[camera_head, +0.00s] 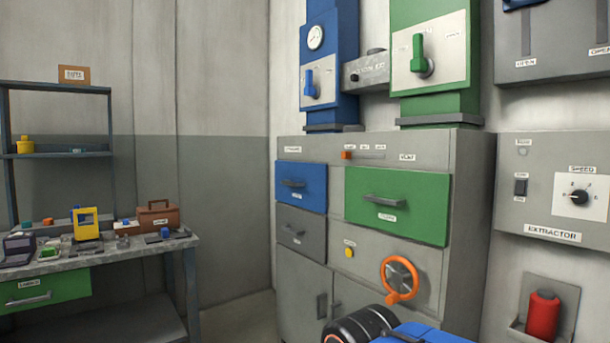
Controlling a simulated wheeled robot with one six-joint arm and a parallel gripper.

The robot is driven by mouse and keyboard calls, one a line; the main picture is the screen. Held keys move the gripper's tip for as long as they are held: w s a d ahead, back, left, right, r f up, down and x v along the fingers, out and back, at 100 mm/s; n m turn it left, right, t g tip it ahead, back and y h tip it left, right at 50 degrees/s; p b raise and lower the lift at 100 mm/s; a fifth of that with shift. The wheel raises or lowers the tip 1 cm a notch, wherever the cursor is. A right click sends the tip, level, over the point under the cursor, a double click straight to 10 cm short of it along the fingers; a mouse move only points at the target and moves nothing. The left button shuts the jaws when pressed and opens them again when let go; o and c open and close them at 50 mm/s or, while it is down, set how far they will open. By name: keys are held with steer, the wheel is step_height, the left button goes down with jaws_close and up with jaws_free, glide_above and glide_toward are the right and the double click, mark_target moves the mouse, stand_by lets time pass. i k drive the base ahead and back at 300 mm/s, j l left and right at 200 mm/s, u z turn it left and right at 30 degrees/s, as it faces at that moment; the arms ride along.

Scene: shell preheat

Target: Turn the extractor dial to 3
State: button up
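The extractor dial (579,198) is a black round knob on a white plate marked SPEED, on a grey wall panel at the right. Small marks ring the knob, too small to read, and I cannot tell which one it points to. A label reading EXTRACTOR (552,233) sits below it. A black switch (520,187) is left of the dial. My gripper is not in view. A black rounded part and a blue part show at the bottom edge, apart from the dial, and nothing touches the dial.
A grey cabinet (463,225) with blue and green drawers and an orange handwheel (401,280) stands left of the panel. A red cylinder (542,315) sits in a holder below the panel. A cluttered workbench (150,248) and shelf (60,155) are at the left.

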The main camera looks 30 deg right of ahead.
mark_target(578, 196)
steer(key=z, duration=2.25)
steer(key=k+j+z, duration=0.1)
steer(key=z, duration=0.6)
steer(key=k, duration=0.05)
